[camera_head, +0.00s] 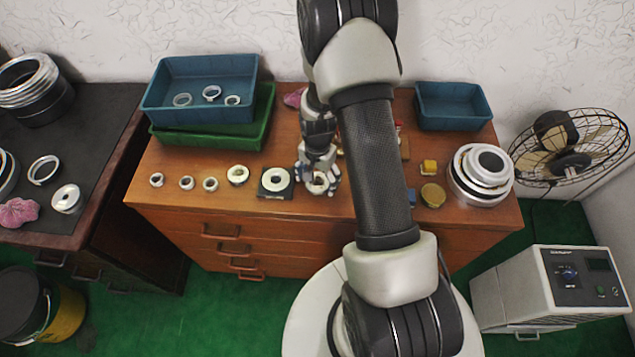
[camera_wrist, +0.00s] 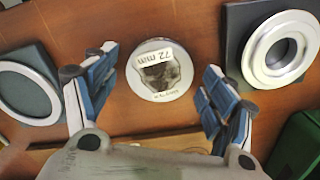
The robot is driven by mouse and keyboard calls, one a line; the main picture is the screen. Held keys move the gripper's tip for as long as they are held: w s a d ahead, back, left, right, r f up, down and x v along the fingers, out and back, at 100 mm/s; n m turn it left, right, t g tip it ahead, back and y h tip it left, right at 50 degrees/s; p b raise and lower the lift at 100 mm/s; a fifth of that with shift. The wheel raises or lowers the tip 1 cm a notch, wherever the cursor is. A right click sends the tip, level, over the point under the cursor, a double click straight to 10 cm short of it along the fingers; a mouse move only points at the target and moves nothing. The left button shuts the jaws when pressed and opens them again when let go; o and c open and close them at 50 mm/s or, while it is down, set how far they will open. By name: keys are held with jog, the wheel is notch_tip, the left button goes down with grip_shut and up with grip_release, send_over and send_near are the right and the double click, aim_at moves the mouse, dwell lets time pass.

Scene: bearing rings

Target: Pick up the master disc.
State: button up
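The master disc (camera_wrist: 160,75) is a round, pale-rimmed disc with a dark, mottled centre and a white label reading about "72 mm", upside down. It lies flat on the wooden top in the wrist view. My gripper (camera_wrist: 158,62) is open, with one blue-padded finger on each side of the disc and a visible gap to both. In the head view my gripper (camera_head: 319,186) points down over the disc (camera_head: 320,182), which its fingers partly cover. I cannot tell the exact height of the fingertips above the top.
A ring on a dark square block (camera_head: 275,182) stands close left; in the wrist view this block (camera_wrist: 236,35) is at right. Another ring on a dark plate (camera_wrist: 25,92) is opposite. Small rings, a blue bin (camera_head: 200,113) and stacked discs (camera_head: 480,190) share the wooden top.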

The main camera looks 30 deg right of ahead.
jog(key=c, duration=1.3)
jog(key=shift+r, duration=0.1)
